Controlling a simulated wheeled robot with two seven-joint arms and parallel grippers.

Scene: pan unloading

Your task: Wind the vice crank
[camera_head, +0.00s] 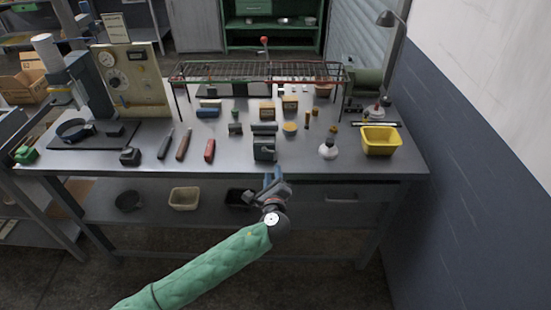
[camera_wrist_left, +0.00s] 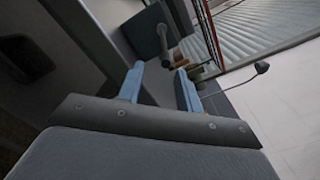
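The grey vice (camera_head: 264,149) stands at the front edge of the workbench (camera_head: 330,172) in the head view. In the left wrist view the dark vice body (camera_wrist_left: 146,30) is beyond the fingertips, and a small grey crank (camera_wrist_left: 163,40) with a knob-like end shows on it. My left gripper (camera_head: 272,180) is just in front of the vice and the bench edge. In the left wrist view my left gripper (camera_wrist_left: 158,84) has its two blue fingers apart with nothing between them. The crank is apart from the fingers and cannot be made out in the head view. My right gripper is not in view.
Screwdriver-like tools (camera_head: 183,144) lie left of the vice. A white bottle (camera_head: 328,149) and a yellow bin (camera_head: 380,140) stand to its right. A wire rack (camera_head: 258,71) spans the back. A wall (camera_head: 440,130) closes off the right side.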

